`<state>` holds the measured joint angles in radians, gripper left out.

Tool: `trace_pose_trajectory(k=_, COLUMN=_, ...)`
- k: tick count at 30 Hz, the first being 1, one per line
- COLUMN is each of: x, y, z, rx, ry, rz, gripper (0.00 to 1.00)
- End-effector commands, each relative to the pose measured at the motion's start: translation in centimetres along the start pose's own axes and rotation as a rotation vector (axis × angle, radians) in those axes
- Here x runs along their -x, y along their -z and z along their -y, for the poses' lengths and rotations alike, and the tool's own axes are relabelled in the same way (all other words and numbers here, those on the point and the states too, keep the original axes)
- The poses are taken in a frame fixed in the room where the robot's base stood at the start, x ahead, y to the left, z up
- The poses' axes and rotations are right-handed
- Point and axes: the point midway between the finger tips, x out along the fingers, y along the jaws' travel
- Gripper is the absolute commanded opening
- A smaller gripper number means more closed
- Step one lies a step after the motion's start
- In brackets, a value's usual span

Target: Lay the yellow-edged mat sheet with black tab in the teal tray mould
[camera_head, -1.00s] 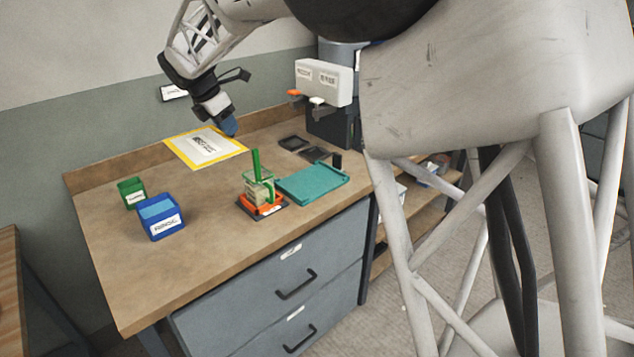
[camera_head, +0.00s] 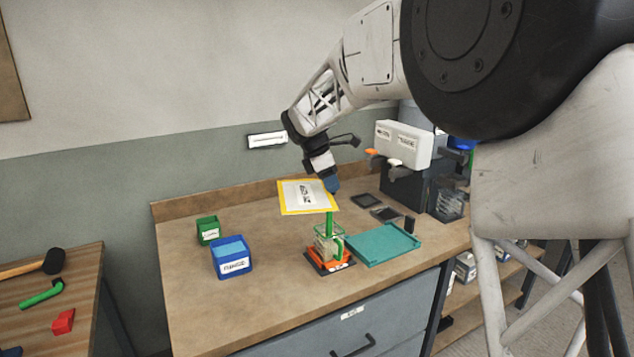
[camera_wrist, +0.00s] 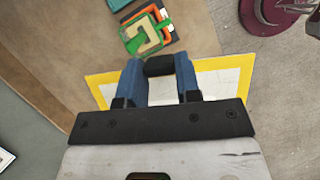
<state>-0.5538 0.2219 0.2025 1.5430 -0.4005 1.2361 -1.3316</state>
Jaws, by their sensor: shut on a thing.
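The white mat sheet with a yellow edge (camera_head: 308,197) hangs in the air over the bench, left of my gripper in the head view. My gripper (camera_head: 332,186) is shut on it at its black tab. In the wrist view the blue fingers (camera_wrist: 160,70) close on the black tab (camera_wrist: 159,66), with the sheet's yellow edge (camera_wrist: 225,64) showing behind on both sides. The teal tray mould (camera_head: 385,245) lies flat on the bench to the right of and nearer than the sheet. It looks empty, with a dark upright block at its right corner.
An orange-based holder with a green-handled cup (camera_head: 329,246) stands directly left of the mould. A blue bin (camera_head: 232,262) and a small green bin (camera_head: 208,231) sit on the left. Dark flat trays (camera_head: 367,200) lie behind the mould. The bench front is clear.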

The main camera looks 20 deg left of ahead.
Motion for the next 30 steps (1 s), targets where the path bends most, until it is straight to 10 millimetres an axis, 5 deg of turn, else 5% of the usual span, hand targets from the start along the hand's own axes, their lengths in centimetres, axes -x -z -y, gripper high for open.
trace_pose_trajectory(k=30, x=-15.4, y=-21.4, z=3.3, rx=-1.193, ry=0.474, rz=-0.003, gripper=0.08)
